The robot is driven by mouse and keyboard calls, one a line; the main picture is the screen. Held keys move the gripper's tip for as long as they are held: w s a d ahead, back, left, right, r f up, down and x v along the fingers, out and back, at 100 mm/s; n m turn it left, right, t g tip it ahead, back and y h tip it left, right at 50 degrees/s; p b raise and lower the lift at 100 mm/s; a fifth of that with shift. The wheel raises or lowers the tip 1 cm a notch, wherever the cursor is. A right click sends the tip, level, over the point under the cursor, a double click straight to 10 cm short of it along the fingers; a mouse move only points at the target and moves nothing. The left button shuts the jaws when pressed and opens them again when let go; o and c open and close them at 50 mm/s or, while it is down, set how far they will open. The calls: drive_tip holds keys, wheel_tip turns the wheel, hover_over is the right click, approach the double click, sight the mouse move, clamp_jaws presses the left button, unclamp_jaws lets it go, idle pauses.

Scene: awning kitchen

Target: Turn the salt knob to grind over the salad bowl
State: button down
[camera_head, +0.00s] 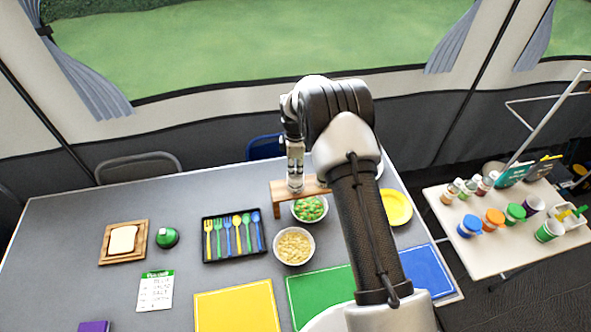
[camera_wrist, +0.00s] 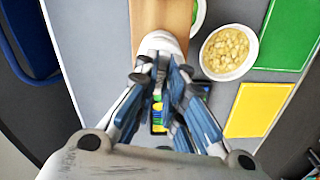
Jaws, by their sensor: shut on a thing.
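The salad bowl (camera_head: 310,208), white with green and red contents, sits in front of a small wooden stand (camera_head: 281,190). In the wrist view only a green edge of it (camera_wrist: 198,12) shows beside the wooden stand (camera_wrist: 165,14). My gripper (camera_head: 295,186) points down at the stand, left of the bowl. In the wrist view my gripper (camera_wrist: 163,65) has its blue-padded fingers closed around a pale, rounded piece, seemingly the salt knob (camera_wrist: 158,42), at the end of the stand. The fingers hide much of it. I cannot see any salt falling.
A bowl of pale food (camera_head: 294,246) stands in front of the salad bowl. A black cutlery tray (camera_head: 234,258) lies to the left, a yellow plate (camera_head: 396,207) to the right. Coloured mats line the front. A side table (camera_head: 470,245) holds jars.

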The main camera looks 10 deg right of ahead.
drive_tip(key=m+b, duration=0.2)
drive_tip(key=m, duration=1)
drive_tip(key=shift+b, duration=0.35)
drive_tip(key=shift+m, duration=0.3)
drive_tip(key=c, duration=1.7)
unclamp_jaws()
drive_tip(key=shift+r, duration=0.15)
wheel_tip(320, 180, up, 12)
drive_tip(key=shift+f, duration=0.1)
